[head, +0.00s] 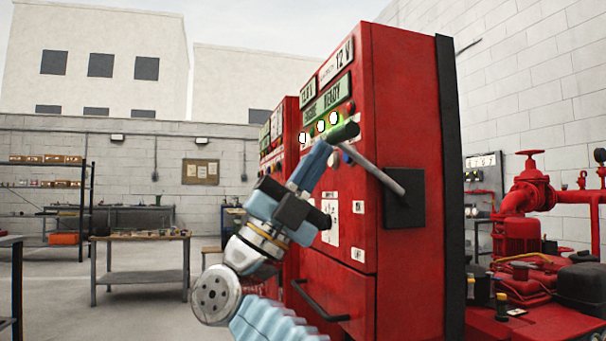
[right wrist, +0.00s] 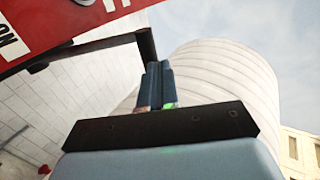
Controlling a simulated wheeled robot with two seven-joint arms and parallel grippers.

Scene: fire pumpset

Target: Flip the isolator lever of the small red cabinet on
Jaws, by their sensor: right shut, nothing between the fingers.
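The red cabinet (head: 400,90) fills the centre of the head view. Its isolator lever sits on the right side face: a black base plate (head: 404,205), a grey rod (head: 375,171) slanting up and left, and a dark handle (head: 344,132) at its end. My right gripper (head: 318,155) is shut and empty, its fingertips just below and left of the handle. In the right wrist view the closed fingers (right wrist: 160,85) point up close beside the dark handle (right wrist: 146,46); I cannot tell whether they touch. My left gripper is not in view.
The cabinet front carries a green display (head: 326,98), round lit lamps and a dark bar handle (head: 320,301) low down. More red cabinets (head: 279,130) stand behind. Red pipework (head: 515,210) stands at the right. A workbench (head: 140,240) is at the left, with open floor around it.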

